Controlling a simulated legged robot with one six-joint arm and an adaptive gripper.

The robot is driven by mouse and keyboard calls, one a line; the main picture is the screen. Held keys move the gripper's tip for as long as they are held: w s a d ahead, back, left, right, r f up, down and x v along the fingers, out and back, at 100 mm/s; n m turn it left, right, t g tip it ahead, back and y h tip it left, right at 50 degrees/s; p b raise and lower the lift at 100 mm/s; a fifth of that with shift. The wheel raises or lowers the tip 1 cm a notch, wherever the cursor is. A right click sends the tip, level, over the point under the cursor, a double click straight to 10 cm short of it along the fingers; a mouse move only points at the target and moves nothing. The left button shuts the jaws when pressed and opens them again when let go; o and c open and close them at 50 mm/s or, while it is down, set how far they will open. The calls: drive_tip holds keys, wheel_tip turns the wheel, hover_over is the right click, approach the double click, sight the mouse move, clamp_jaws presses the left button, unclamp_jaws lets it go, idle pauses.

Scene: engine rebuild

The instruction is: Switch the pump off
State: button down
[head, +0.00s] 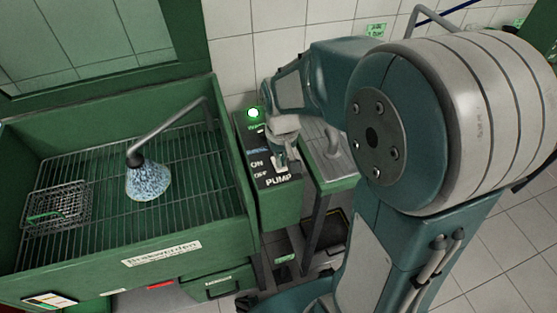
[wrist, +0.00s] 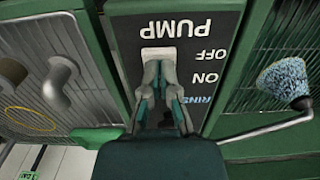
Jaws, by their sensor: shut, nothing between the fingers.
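The pump control panel (head: 262,182) is a dark plate on a green box, lettered ON, OFF and PUMP. A round green lamp (head: 253,113) glows at its far end. The pale pump switch (wrist: 158,53) sits beside the lettering, level with OFF in the wrist view, partly hidden by my fingers. My gripper (wrist: 159,72) is shut and empty, its fingertips right at the switch; I cannot tell whether they touch it. In the head view my gripper (head: 280,152) hangs over the panel and hides much of the switch.
A green wash basin (head: 225,222) with a wire grate stands left of the panel. A bent spout (head: 170,131) ends above a blue-white speckled cone (head: 148,182), seemingly spray. A wire basket (head: 55,205) lies on the grate. A grey-topped green unit (head: 335,175) stands close on the right.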

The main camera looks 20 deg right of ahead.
drive_tip(key=shift+f, duration=0.4)
drive_tip(key=shift+r, duration=3.55)
drive_tip(key=shift+s+r, duration=0.15)
drive_tip(key=s+r+t, duration=0.2)
drive_tip(key=s+r, duration=0.1)
drive_tip(key=s, duration=0.4)
drive_tip(key=s+r+t, duration=0.3)
drive_tip(key=s+r, duration=0.1)
drive_tip(key=s, duration=0.3)
drive_tip(key=shift+t, duration=0.3)
